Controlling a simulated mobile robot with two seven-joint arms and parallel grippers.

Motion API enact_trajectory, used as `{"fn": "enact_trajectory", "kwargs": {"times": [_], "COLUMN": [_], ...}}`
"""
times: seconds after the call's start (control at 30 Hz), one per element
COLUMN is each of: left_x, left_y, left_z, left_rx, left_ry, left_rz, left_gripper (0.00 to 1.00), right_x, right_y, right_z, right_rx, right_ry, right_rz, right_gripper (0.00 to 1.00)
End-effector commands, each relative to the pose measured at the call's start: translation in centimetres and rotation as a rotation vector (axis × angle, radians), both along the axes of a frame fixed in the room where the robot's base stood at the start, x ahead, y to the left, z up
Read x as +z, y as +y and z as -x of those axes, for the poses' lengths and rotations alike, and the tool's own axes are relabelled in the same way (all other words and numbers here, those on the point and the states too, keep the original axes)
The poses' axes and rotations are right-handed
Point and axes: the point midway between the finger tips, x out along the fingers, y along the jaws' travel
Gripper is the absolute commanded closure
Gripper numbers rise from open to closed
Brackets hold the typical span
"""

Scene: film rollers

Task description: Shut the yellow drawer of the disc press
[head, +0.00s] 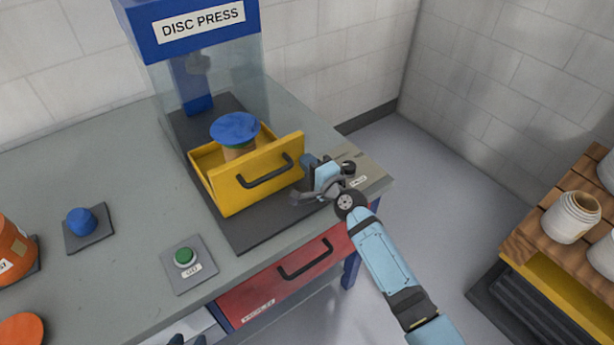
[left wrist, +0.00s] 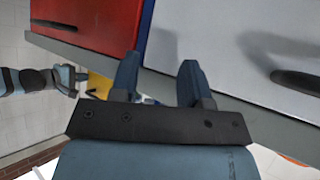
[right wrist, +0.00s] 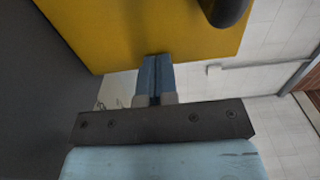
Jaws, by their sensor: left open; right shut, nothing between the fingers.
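The yellow drawer (head: 230,195) of the disc press (head: 195,30) is pulled out, its front panel with a black handle (head: 265,172) facing forward. A roller with a blue disc (head: 235,128) on top stands in it. My right gripper (head: 308,172) is shut and empty at the right end of the drawer front. In the right wrist view its fingertips (right wrist: 155,62) overlap the edge of the yellow panel; whether they touch it I cannot tell. My left gripper (head: 187,341) barely shows at the bottom edge; in the left wrist view its fingers (left wrist: 160,66) are open and empty.
A green GO button (head: 186,257) and a blue knob (head: 81,222) sit on the grey bench left of the press. A red drawer (head: 285,285) is in the bench front. Orange containers stand far left. A wooden rack (head: 560,185) with pale pots stands right.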

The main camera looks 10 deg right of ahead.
Motion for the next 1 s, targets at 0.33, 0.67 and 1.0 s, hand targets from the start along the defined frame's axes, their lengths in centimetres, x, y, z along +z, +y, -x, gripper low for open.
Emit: {"fn": "enact_trajectory", "kwargs": {"times": [0.33,0.67,1.0], "left_x": [-2.4,-3.3,-4.0], "left_y": [-0.4,-1.0,-0.6], "left_z": [-0.1,-0.8,-0.7], "left_rx": [0.009,-0.009,-0.029], "left_ry": [0.017,-0.039,-0.063], "left_rz": [0.015,0.009,-0.018], "left_gripper": [0.57,0.57,0.57], "right_x": [-0.3,-0.4,-0.2], "right_y": [2.1,5.1,6.5], "right_z": [-7.5,-14.8,-18.4], "right_rx": [0.001,0.000,0.001], "right_ry": [-0.003,-0.002,0.000], "right_rz": [-0.001,-0.001,0.000], "right_gripper": [1.00,1.00,1.00]}}
